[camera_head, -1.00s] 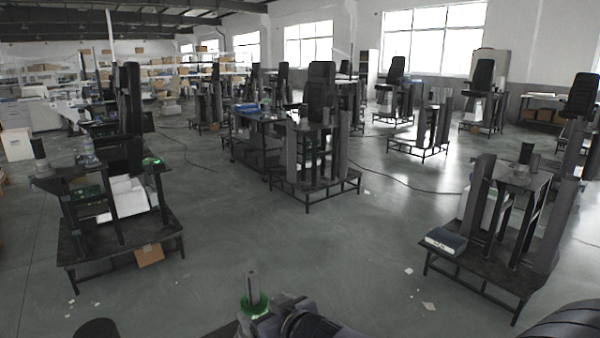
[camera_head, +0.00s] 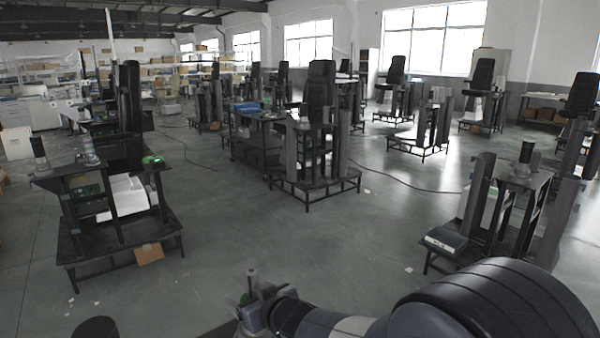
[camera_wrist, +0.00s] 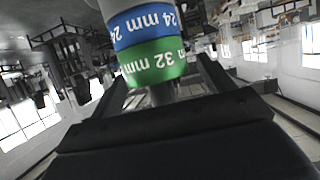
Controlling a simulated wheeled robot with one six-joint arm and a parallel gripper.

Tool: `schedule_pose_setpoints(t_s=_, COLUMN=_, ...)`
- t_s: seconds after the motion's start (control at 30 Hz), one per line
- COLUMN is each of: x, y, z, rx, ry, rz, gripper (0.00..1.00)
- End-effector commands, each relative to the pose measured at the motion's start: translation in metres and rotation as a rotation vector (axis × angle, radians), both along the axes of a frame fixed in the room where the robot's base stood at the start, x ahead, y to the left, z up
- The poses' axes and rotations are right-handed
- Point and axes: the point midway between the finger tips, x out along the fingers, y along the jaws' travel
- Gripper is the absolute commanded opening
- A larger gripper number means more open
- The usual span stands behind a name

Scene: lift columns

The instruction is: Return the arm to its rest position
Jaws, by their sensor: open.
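My arm reaches in from the bottom right of the head view. Its end, with my gripper (camera_head: 252,296), is low in the picture, left of centre, over bare floor. A short grey upright piece and a green part show there. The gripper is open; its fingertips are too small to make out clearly. In the wrist view a cylinder (camera_wrist: 150,40) with a white, a blue and a green band, marked "24 mm" and "32 mm" upside down, stands close to the camera. I cannot tell whether it is part of my arm. A dark bar fills the bottom of that view.
Grey floor (camera_head: 215,235) is open ahead. Another stands at right with a book-like block (camera_head: 445,239). A central workstation (camera_head: 315,185) is farther back. A cable crosses the floor.

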Motion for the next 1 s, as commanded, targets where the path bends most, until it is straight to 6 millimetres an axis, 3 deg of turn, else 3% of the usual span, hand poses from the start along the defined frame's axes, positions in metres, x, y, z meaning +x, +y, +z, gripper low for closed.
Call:
schedule_pose_setpoints(t_s=0.03, x=0.000, y=0.000, z=0.015, rx=0.001, ry=-0.002, rz=-0.001, gripper=0.77)
schedule_pose_setpoints(t_s=0.4, x=0.000, y=-0.001, z=0.058, rx=0.000, ry=-0.001, rz=-0.001, gripper=0.77)
schedule_pose_setpoints(t_s=0.8, x=0.000, y=-0.001, z=0.097, rx=0.001, ry=-0.001, rz=0.000, gripper=0.77)
schedule_pose_setpoints(t_s=1.0, x=0.000, y=0.000, z=0.107, rx=0.000, ry=0.000, rz=0.000, gripper=0.77)
